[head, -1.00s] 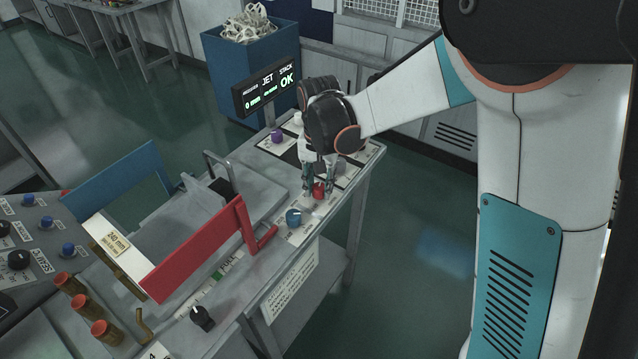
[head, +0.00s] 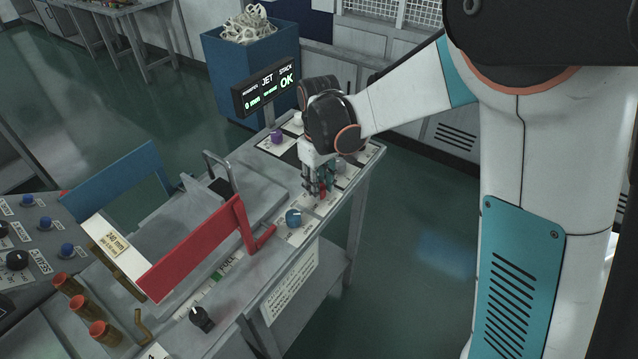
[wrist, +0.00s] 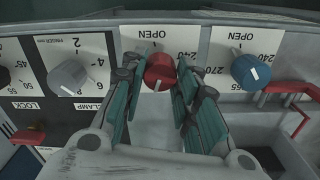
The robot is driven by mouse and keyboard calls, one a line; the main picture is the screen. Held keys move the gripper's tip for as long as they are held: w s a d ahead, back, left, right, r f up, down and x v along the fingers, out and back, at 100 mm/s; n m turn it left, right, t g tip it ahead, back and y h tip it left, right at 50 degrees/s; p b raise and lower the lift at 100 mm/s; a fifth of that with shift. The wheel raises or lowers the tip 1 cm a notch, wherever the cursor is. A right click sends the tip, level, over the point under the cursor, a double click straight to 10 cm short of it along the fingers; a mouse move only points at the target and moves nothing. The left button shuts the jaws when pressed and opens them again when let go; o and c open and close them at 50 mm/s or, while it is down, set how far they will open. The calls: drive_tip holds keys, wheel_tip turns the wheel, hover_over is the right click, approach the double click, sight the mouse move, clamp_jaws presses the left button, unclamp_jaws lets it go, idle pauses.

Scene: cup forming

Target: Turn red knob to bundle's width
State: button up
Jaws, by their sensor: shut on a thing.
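The red knob (wrist: 160,70) sits on a white label panel reading OPEN and 240 in the wrist view, its white pointer mark facing the camera. My gripper (wrist: 158,82) has its teal fingers on both sides of the knob, shut on it. In the head view my gripper (head: 320,190) points down at the bench edge and mostly hides the red knob (head: 322,189).
A blue knob (wrist: 251,71) stands right of the red one, a grey knob (wrist: 68,78) left. The red plate (head: 192,250) and blue plate (head: 112,185) stand on the bench. A red bent handle (head: 262,240) is close to the blue knob. Open floor lies right of the bench.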

drive_tip(key=n, duration=2.4)
drive_tip(key=shift+w, duration=0.1)
idle(0.5)
drive_tip(key=o, duration=1.1)
